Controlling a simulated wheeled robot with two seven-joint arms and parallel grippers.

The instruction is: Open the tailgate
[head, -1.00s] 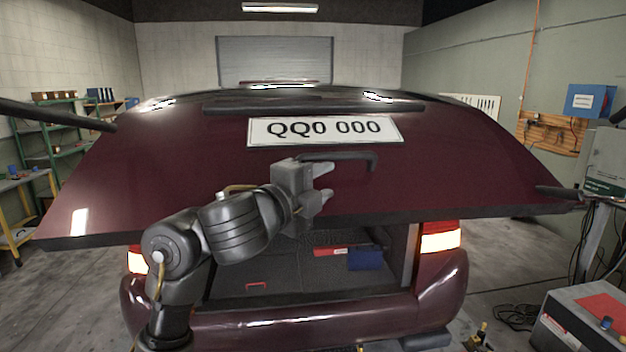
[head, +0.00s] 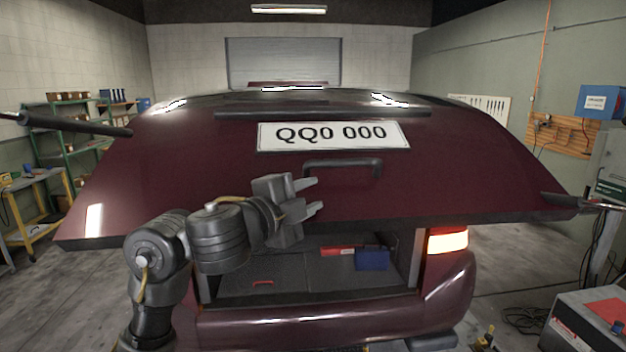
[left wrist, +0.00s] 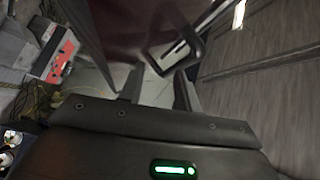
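The maroon tailgate (head: 230,170) is raised, tilted up over the open cargo space. Its dark handle (head: 343,164) sits below the white plate reading QQ0 000 (head: 334,135). My left gripper (head: 314,195) is just below and left of the handle, apart from it. Its fingers are spread with nothing between them. In the left wrist view the two fingers (left wrist: 158,85) are also apart and empty, and the handle (left wrist: 195,50) shows beyond them. My right gripper is not in view.
The cargo floor (head: 310,275) holds a blue box (head: 371,260) and a red item. A grey machine (head: 590,318) stands at right, with cables on the floor. Shelves (head: 75,145) and a yellow-legged bench (head: 38,215) stand at left.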

